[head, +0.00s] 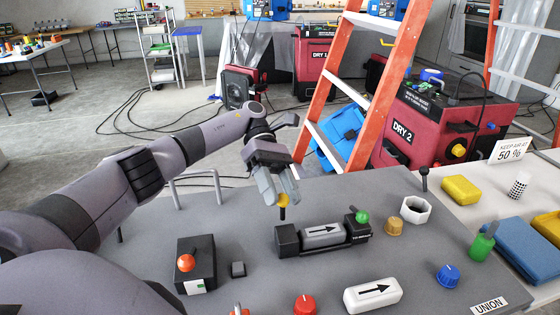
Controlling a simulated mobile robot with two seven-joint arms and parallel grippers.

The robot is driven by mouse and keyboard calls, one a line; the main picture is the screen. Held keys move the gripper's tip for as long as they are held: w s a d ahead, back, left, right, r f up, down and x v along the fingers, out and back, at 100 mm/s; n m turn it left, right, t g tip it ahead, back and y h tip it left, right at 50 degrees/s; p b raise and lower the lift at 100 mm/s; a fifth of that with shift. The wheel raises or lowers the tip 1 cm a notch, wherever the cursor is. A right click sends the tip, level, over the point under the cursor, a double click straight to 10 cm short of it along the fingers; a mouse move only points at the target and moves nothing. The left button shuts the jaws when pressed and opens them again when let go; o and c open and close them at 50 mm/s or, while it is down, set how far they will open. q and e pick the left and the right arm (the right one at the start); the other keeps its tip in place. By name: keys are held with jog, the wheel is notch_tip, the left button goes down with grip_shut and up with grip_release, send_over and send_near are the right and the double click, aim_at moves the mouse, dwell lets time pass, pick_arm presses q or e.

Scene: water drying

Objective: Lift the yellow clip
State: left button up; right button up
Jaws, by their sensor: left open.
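A small yellow piece on a dark stem (283,201), which looks like the yellow clip, stands at the left end of a black holder (288,240). The holder cradles a grey cylinder with an arrow (324,235). A green knob (362,217) is at its right end. My left gripper (281,196) comes down from above and behind, its fingers open at the yellow piece. The fingers partly hide the yellow top; I cannot tell whether they touch it. My right gripper is not in view.
An orange ladder (392,75) stands behind.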

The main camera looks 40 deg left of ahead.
pick_arm(q)
notch_tip(320, 180, up, 20)
jog(key=p, duration=0.5)
jog(key=shift+f, duration=0.15)
